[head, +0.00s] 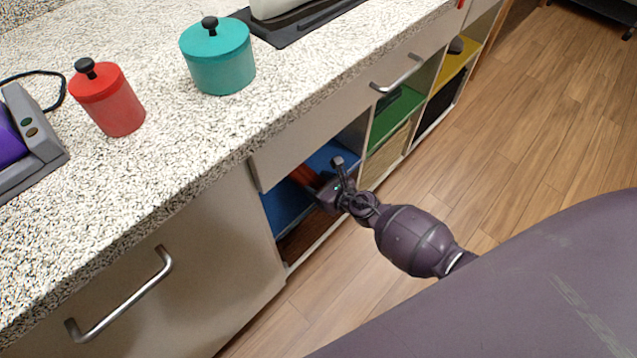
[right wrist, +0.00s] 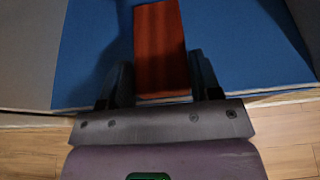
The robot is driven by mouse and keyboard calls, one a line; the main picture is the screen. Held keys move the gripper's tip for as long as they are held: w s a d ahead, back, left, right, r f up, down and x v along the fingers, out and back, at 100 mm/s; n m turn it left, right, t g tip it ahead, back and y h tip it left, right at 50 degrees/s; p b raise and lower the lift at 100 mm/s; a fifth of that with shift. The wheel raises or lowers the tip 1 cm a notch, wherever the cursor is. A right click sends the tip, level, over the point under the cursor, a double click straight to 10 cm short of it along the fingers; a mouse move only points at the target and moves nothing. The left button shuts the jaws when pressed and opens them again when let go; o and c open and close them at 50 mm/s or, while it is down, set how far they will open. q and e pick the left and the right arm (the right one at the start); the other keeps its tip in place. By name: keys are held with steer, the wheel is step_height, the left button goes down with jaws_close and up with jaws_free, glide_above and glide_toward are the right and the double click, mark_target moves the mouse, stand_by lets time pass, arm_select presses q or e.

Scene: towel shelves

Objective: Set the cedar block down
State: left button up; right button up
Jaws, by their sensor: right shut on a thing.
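The cedar block (right wrist: 160,50) is a reddish-brown wooden piece. In the right wrist view it lies between the two fingers of my right gripper (right wrist: 160,85), which is shut on it. The block is over the blue surface of a shelf compartment (right wrist: 88,50). In the head view my right gripper (head: 325,188) reaches into the blue compartment under the counter, and a reddish part of the block (head: 303,175) shows beside it. I cannot tell whether the block touches the shelf. My left gripper is not in view.
Green (head: 398,112) and yellow (head: 458,62) compartments stand right of the blue one. The speckled counter (head: 200,135) hangs above, with a red canister (head: 110,102) and a teal canister (head: 218,60). A drawer handle (head: 397,75) sticks out.

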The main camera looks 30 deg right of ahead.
arm_select(q)
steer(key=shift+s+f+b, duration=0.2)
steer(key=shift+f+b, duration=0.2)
steer(key=shift+b, duration=0.15)
arm_select(e)
steer(key=shift+f, duration=0.75)
steer(key=o, duration=1.1)
arm_select(q)
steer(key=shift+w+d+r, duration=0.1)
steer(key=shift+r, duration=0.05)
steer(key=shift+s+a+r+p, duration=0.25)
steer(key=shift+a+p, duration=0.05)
steer(key=shift+p, duration=0.8)
arm_select(e)
steer(key=v, duration=1.1)
steer(key=shift+w+r, duration=0.1)
